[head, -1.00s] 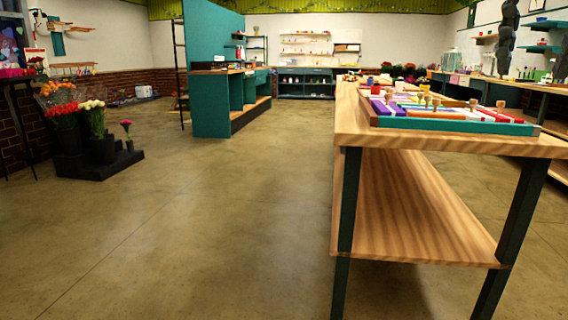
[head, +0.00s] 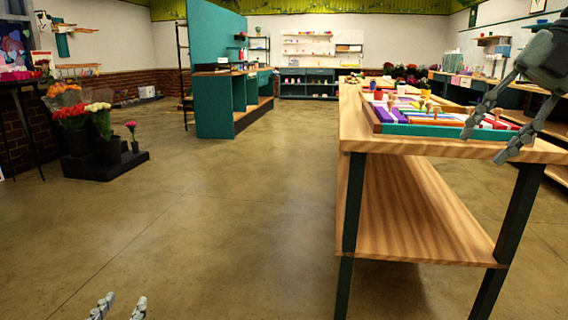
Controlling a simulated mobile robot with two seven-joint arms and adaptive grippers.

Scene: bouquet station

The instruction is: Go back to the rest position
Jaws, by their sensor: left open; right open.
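My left gripper (head: 120,309) shows only by its grey fingertips at the bottom left edge. The fingers are apart with nothing between them, over bare floor. My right gripper (head: 496,130) comes in at the upper right, in front of the near right end of the wooden table (head: 420,205). Its fingers point down and left, spread apart, with nothing seen between them. It covers part of the tray of coloured rolls (head: 430,130) on the table; I cannot tell whether it touches anything.
Flower buckets (head: 104,152) stand on a black step at the left. A teal partition with shelves (head: 214,105) stands at the back middle. Workbenches line the right wall. The concrete floor (head: 200,225) between the flowers and the table is clear.

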